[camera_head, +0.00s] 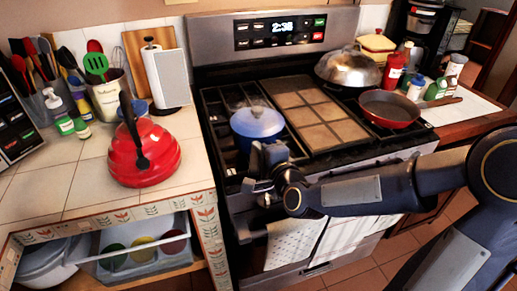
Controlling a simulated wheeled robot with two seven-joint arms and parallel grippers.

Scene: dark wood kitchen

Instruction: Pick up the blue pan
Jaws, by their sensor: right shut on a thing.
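The blue pan (257,122) sits on the left side of the stove top, toward the front. My right gripper (265,156) reaches in from the right, over the stove's front edge, and is at the near side of the pan. It is shut on the pan, seemingly at its handle, which the fingers hide. The pan looks level, and I cannot tell whether it is clear of the grate. My left gripper is not in view.
A red kettle (143,158) stands on the left tiled counter. A red pan (389,109) and a silver domed pan (348,68) are on the stove's right side. A griddle (305,112) lies right of the blue pan. Towels (295,243) hang below the stove's front.

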